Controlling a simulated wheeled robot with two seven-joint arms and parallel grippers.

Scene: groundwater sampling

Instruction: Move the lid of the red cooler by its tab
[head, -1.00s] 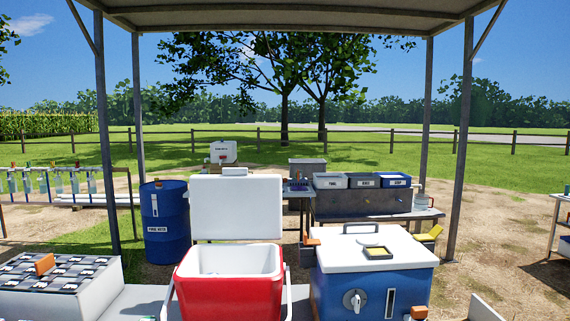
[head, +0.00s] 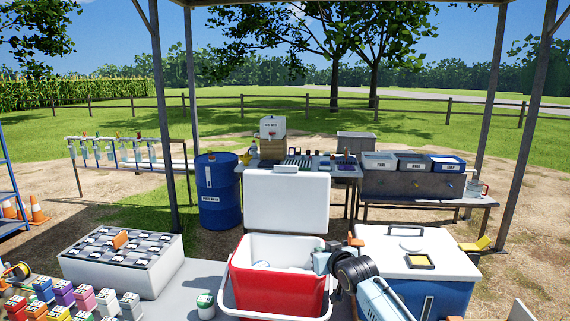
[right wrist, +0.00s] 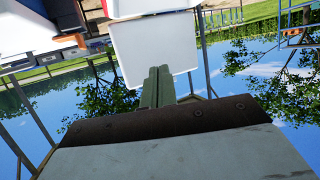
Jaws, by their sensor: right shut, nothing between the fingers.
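The red cooler (head: 262,290) stands at the front middle of the head view. Its white lid (head: 287,203) is open, standing upright at the back, with a small white tab (head: 285,169) on its top edge. My right gripper (head: 319,262) is over the cooler's right rim, in front of the lid and well below the tab. It is shut and empty. In the right wrist view, which is upside down, my gripper's shut fingers (right wrist: 157,88) point towards the white lid (right wrist: 157,50); I cannot tell the gap. My left gripper is not in view.
A blue cooler (head: 448,294) with a closed white lid stands right of the red one, close to my right arm. A white box (head: 125,275) with a checkered top and several coloured bottles are at left.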

